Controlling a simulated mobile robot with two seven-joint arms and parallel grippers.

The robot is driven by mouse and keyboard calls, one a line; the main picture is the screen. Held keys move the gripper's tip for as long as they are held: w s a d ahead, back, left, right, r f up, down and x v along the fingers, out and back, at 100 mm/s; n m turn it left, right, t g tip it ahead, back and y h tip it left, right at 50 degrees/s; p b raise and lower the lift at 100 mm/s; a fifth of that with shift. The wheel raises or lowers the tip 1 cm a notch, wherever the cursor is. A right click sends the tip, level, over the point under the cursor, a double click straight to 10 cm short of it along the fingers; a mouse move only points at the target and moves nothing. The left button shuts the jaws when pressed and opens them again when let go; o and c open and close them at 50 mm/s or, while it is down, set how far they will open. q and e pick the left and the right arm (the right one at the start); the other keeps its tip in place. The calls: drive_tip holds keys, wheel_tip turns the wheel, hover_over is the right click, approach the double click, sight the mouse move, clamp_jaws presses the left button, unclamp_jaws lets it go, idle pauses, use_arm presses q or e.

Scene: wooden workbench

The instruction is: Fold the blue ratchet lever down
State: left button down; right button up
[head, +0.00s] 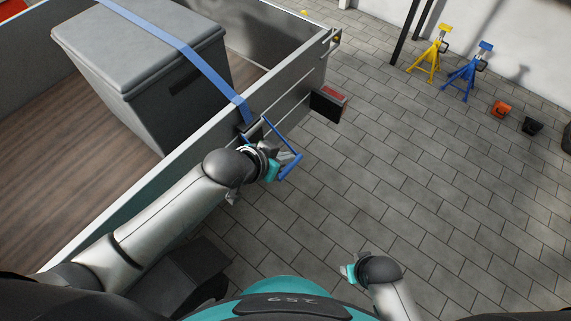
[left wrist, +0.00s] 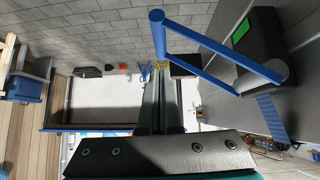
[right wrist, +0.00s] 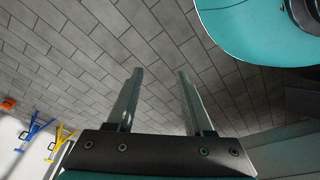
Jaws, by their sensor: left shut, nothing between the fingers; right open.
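The blue ratchet lever (head: 291,167) is a blue bar frame sticking out from the dark ratchet body (head: 250,131) on the trailer's side wall. In the left wrist view the lever (left wrist: 218,47) spreads across the top, and the dark body (left wrist: 257,50) with a green patch is at right. My left gripper (head: 288,159) is shut and empty beside the lever's outer end. Its fingertips (left wrist: 160,75) appear close to the lever's end bar; I cannot tell whether they touch. My right gripper (head: 346,270) is open and empty, low over the paving; its fingers (right wrist: 159,80) are spread apart.
A blue strap (head: 190,52) runs from the ratchet over a grey lidded box (head: 130,50) in the trailer (head: 170,148). A red-faced lamp block (head: 328,102) sticks out beyond the ratchet. Yellow (head: 428,55) and blue (head: 468,72) stands are farther off.

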use_arm(q)
drive_tip(key=shift+f+b, duration=0.75)
drive_tip(key=shift+f, duration=0.6)
use_arm(e)
drive_tip(key=shift+w+a+r, duration=0.2)
drive_tip(key=shift+w+r, duration=0.25)
drive_tip(key=shift+r, duration=0.4)
drive_tip(key=shift+w+a+r, duration=0.2)
drive_tip(key=shift+w+r, duration=0.2)
drive_tip(key=shift+r, duration=0.4)
use_arm(q)
drive_tip(key=shift+f, duration=0.15)
